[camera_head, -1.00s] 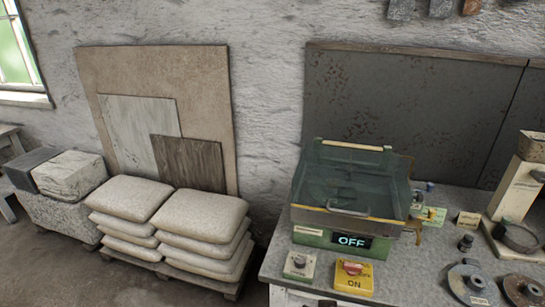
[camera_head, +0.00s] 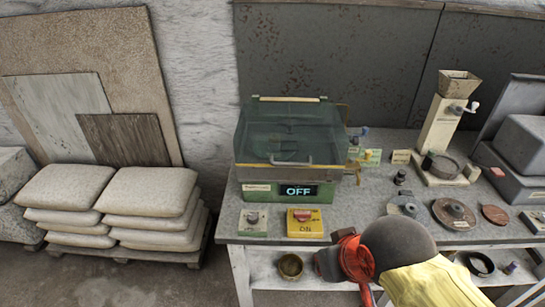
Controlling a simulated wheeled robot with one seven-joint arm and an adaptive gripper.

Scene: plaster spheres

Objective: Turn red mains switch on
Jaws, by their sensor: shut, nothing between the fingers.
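The red mains switch (camera_head: 304,214) sits on a yellow plate marked ON, at the front edge of the workbench. My arm comes in from the bottom right with a yellow link and a dark grey rounded part. My gripper (camera_head: 328,265), at its dark and red end, is in front of the bench, below and to the right of the switch and apart from it. It is shut and empty; its fingers are hard to make out.
A grey knob on a pale plate (camera_head: 252,222) is just left of the switch. Discs (camera_head: 454,213) and a hopper device (camera_head: 440,130) stand to the right on the bench. A small bowl (camera_head: 290,265) is on the lower shelf. Stacked sacks (camera_head: 150,190) stand at left.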

